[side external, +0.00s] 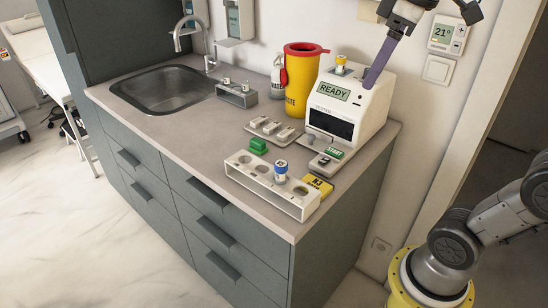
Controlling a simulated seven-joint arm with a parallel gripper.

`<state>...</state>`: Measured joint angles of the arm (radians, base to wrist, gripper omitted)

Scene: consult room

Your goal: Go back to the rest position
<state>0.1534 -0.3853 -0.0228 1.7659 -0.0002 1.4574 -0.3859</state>
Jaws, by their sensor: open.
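My gripper (404,20) shows only in part at the top edge, above the white tester (372,98). It looks open, with a purple finger-like piece slanting down in front of the wall and overlapping the tester's top right in the picture. I cannot tell whether it touches the tester. Nothing is seen held. The tester's screen (333,91) reads READY, and a yellow-topped vial (340,65) stands on top of it. A white rack (262,190) with round holes stands at the counter front, with a blue-and-white vial (280,171) upright in it.
A yellow bin (301,85) with a red lid stands left of the tester.

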